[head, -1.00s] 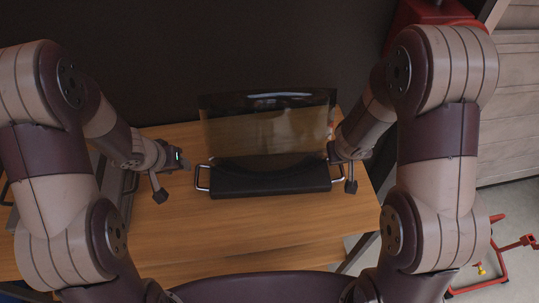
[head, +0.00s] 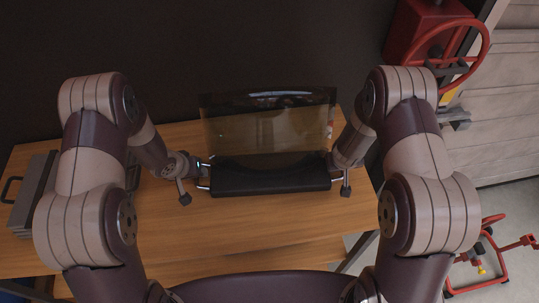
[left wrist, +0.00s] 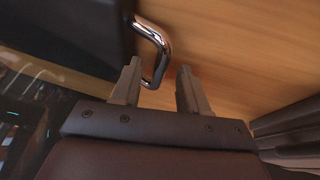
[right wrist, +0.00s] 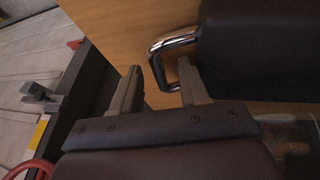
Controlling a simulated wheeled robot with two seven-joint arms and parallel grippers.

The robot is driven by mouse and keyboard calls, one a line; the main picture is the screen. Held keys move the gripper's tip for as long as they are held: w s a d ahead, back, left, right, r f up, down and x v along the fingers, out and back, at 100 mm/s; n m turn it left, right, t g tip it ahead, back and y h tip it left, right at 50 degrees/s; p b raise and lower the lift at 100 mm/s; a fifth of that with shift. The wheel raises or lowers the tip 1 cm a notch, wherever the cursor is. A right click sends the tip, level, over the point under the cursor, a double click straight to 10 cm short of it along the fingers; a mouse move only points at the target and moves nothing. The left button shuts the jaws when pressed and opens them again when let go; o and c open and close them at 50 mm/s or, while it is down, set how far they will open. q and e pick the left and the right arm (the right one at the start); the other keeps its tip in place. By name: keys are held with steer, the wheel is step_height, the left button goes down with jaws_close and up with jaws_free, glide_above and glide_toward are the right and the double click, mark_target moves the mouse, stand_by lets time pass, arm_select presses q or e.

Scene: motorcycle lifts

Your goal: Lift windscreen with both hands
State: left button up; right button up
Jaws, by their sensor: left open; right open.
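The windscreen (head: 265,130) is a smoky see-through panel standing on the wooden table, with a thick black base (head: 270,180) and a chrome handle at each end. My left gripper (head: 201,168) is at the left handle (head: 202,184). In the left wrist view its fingers (left wrist: 157,82) are open, with the bent end of the chrome handle (left wrist: 161,45) between them. My right gripper (head: 333,168) is at the right handle (head: 339,175). In the right wrist view its fingers (right wrist: 158,82) are open, with the handle (right wrist: 153,62) between them, close to the inner finger.
The wooden table (head: 170,235) is clear in front of the windscreen. A grey metal piece with a handle (head: 35,195) lies at the table's left end. A red handwheel (head: 445,50) stands back right, and a red frame (head: 490,255) is on the floor at right.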

arm_select(q)
steer(key=shift+d+f, duration=0.1)
steer(key=shift+f, duration=0.15)
arm_select(e)
steer(key=shift+w+d+f, duration=0.1)
steer(key=shift+f, duration=0.1)
arm_select(q)
jaws_close()
arm_select(e)
jaws_close()
arm_select(q)
steer(key=shift+w+r, duration=0.15)
arm_select(e)
steer(key=shift+r, duration=0.1)
stand_by(0.7)
